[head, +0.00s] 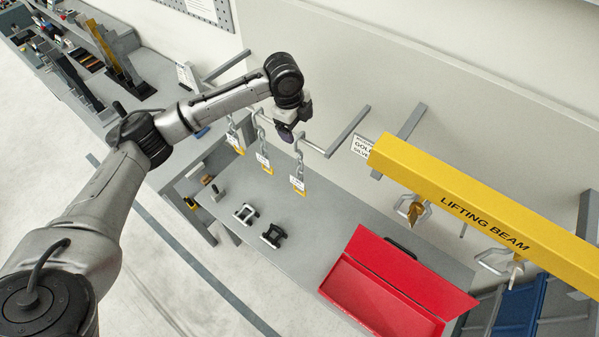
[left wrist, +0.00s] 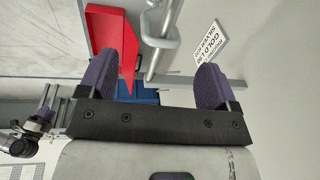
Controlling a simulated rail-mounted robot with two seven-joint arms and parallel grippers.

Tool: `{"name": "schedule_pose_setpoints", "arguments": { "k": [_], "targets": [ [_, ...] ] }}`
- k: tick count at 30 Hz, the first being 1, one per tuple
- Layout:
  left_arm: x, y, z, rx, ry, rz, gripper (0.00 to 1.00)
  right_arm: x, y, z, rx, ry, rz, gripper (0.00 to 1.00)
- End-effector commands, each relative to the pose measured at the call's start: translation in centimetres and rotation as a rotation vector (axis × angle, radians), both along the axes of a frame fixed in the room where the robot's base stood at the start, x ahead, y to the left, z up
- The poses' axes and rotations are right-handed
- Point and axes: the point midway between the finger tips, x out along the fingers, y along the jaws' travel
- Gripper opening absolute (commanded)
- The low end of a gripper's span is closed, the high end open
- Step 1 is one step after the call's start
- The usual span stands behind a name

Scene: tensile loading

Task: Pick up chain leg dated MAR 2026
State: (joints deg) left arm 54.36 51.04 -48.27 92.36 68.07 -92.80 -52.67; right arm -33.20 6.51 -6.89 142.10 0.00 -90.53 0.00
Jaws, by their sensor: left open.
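Three chain legs hang in a row from the wall rail over the grey bench, each with a white tag and yellow lower end: a left one (head: 232,138), a middle one (head: 263,160) and a right one (head: 297,181). The tag dates are too small to read. My left gripper (head: 289,133) is by the top of the right chain leg. In the left wrist view its two purple-padded fingers (left wrist: 168,80) are open, with metal chain links (left wrist: 160,28) showing between and beyond them. I cannot tell whether they touch.
The yellow lifting beam (head: 470,200) with hooks juts in from the right. A sign (head: 362,147) is behind.

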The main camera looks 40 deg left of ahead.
Motion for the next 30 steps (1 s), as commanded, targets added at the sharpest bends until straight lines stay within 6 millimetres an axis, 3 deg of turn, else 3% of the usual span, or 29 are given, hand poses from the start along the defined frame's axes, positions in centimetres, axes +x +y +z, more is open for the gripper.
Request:
{"name": "schedule_pose_setpoints", "arguments": {
  "k": [8,19,30],
  "targets": [
    [0.2,-0.1,-1.4,0.001,0.001,0.001,0.84,0.0,-0.1,0.5,-0.003,0.001,0.002,0.43],
    [0.9,-0.2,-5.6,0.000,0.001,0.001,0.84,-0.1,-0.3,2.4,-0.011,0.000,0.008,0.43],
    [1.0,-0.2,-6.3,0.001,-0.001,0.000,0.82,-0.1,-0.2,2.4,-0.007,0.001,0.005,0.43]
  ]
}}
